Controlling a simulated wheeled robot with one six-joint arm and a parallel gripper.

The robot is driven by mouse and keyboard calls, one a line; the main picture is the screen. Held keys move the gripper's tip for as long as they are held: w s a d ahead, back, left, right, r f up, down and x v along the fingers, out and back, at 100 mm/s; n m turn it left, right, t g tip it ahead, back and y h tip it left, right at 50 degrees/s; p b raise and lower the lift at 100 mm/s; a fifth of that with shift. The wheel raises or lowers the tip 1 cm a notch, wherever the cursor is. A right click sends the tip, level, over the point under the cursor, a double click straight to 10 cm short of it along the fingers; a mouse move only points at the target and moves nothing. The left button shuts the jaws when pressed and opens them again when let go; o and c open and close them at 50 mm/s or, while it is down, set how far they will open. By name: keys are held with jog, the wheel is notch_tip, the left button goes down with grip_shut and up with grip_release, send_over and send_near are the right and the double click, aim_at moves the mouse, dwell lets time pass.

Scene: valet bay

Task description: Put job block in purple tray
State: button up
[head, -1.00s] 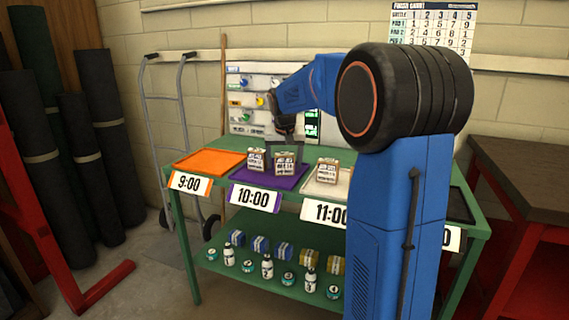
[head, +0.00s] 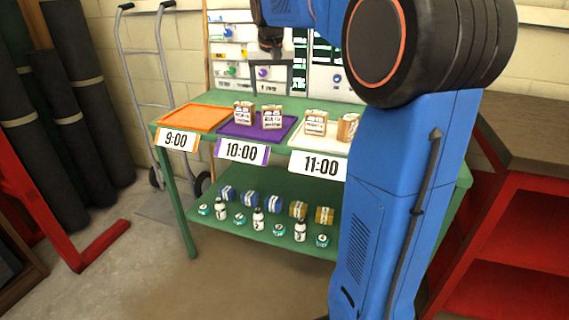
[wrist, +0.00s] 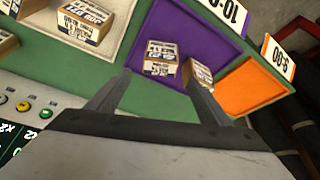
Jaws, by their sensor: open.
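The purple tray (head: 236,131) is behind the 10:00 tag on the green bench. Two wooden blocks with white printed labels stand in it, a left block (head: 243,112) and a right block (head: 271,117). In the wrist view one block (wrist: 160,58) shows its label; the other block (wrist: 198,74) is partly behind a finger. I cannot tell from the print which is the job block. My gripper (head: 269,82) is open and empty, above and behind the blocks in the head view. Its spread fingers also show in the wrist view (wrist: 158,85).
The orange tray (head: 194,117) at left is empty. The white tray (head: 299,141) at right holds a block (head: 316,122) and another block (head: 347,127) partly hidden by my arm. Bottles, tins and boxes fill the lower shelf (head: 275,185). A board (head: 232,50) stands behind.

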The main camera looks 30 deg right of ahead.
jog(key=s+a+f+n, duration=0.2)
jog(key=s+a+f, duration=0.3)
jog(key=s, duration=0.7)
jog(key=s+a+f+n+y, duration=0.1)
jog(key=s+a+f, duration=0.5)
jog(key=s, duration=0.6)
jog(key=s+a+f+n+t+y, duration=0.1)
jog(key=s+a+f+n, duration=0.2)
jog(key=s, duration=1)
jog(key=a+f, duration=0.3)
jog(key=f, duration=0.2)
jog(key=shift+f, duration=0.35)
